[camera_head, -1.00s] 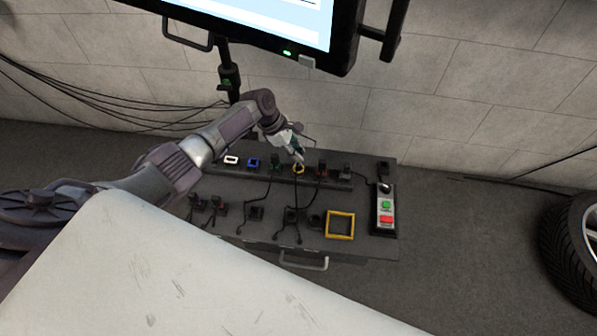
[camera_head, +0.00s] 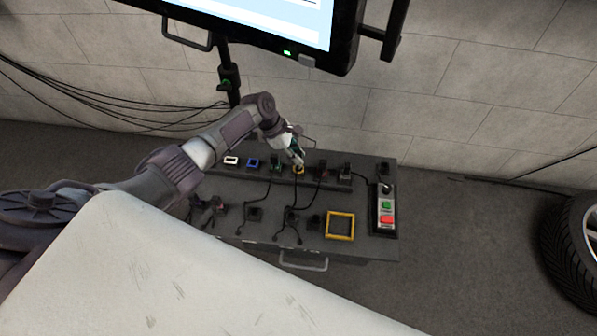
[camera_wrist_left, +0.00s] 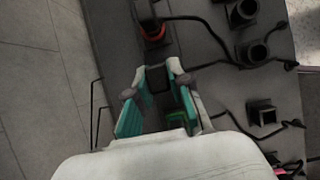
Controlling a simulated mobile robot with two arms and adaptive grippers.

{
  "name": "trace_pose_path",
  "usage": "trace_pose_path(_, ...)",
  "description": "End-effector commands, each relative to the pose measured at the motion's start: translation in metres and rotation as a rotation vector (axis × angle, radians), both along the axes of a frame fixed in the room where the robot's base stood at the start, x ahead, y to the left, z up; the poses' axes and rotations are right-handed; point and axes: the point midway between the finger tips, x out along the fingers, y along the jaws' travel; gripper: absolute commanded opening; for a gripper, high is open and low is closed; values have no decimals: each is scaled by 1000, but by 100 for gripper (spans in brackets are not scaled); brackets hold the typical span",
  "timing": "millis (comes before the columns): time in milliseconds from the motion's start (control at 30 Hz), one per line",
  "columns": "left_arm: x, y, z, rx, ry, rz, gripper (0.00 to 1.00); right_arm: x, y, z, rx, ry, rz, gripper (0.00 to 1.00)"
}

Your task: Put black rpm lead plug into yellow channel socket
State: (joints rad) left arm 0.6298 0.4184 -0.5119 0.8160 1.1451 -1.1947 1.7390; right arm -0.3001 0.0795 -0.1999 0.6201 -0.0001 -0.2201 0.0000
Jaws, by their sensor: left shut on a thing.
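My left gripper (camera_head: 298,161) is at the yellow channel socket (camera_head: 299,171), in the back row of the grey bench top. In the left wrist view its teal-lined fingers (camera_wrist_left: 158,72) are closed on a black plug (camera_wrist_left: 159,82), taken to be the rpm lead plug. The fingers hide most of the yellow socket; only part of its rim shows in the head view. The plug is at the socket, but I cannot tell how deep it sits. My right gripper is not in view.
White (camera_head: 231,160) and blue (camera_head: 253,162) sockets stand left in the row. A red-rimmed socket (camera_wrist_left: 153,32) holds a black plug beside my fingers. Black leads lie across the bench. A yellow square frame (camera_head: 340,226) and a button box (camera_head: 385,212) are at the right.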

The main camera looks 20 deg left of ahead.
Motion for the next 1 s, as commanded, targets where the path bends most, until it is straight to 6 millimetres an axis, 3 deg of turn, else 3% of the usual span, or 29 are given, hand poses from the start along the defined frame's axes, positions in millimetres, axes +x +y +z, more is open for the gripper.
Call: trace_pose_path(1000, 1, 0, -28, -1, -1, 0, 0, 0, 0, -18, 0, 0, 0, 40)
